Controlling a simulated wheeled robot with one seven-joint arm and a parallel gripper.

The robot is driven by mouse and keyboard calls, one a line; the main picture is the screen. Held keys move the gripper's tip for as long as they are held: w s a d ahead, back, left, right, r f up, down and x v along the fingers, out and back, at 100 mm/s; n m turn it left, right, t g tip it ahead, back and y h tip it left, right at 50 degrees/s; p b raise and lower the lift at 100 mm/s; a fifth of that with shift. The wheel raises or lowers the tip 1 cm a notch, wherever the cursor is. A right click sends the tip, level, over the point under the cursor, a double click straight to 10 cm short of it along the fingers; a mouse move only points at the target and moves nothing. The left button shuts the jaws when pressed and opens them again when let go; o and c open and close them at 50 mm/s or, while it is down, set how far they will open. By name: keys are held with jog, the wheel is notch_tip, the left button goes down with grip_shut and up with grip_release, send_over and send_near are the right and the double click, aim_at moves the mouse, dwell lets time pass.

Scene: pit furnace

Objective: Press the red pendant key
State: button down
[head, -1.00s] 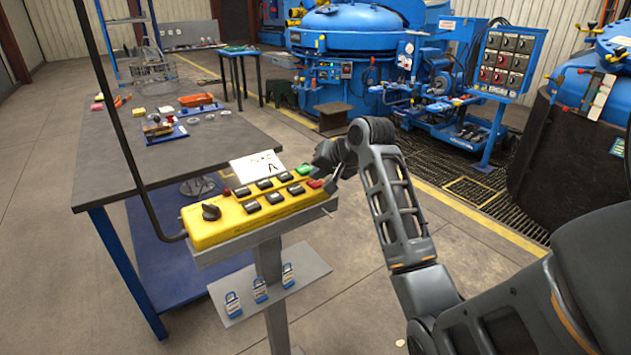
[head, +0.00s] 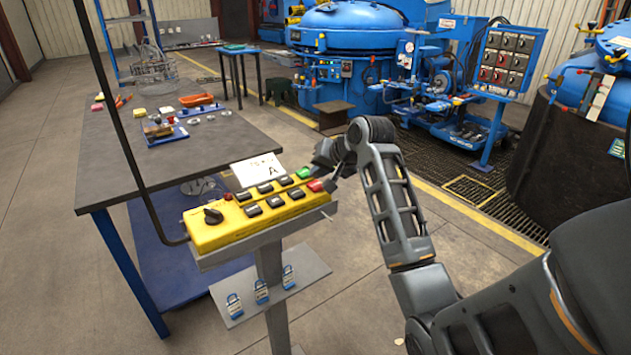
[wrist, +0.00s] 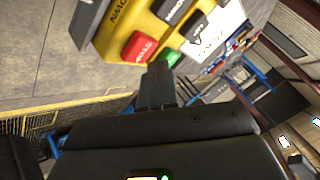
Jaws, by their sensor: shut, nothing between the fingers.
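The yellow pendant box (head: 215,236) lies tilted on a grey stand, with a dark rotary knob at its left end and two rows of keys. The red key (head: 316,186) is at its right end, beside the green key (head: 304,173). In the wrist view, the red key (wrist: 139,46) is left of the fingertips and the green key (wrist: 172,57) is just to their right. My gripper (wrist: 160,70) is shut and empty, its tips close to both keys. Whether it touches either is unclear. In the head view my gripper (head: 332,180) is partly hidden by its own wrist.
A white card (head: 257,170) stands behind the pendant. Several padlocks (head: 262,291) hang on a lower plate of the stand. A dark table (head: 170,170) is at the left, with a cable (head: 115,110) hanging in front. Blue furnace equipment (head: 350,40) is behind.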

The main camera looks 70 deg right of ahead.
aim_at(318, 186)
notch_tip(318, 186, up, 3)
jog(key=p, duration=0.3)
jog(key=shift+r, duration=1)
jog(key=shift+a+f, duration=0.1)
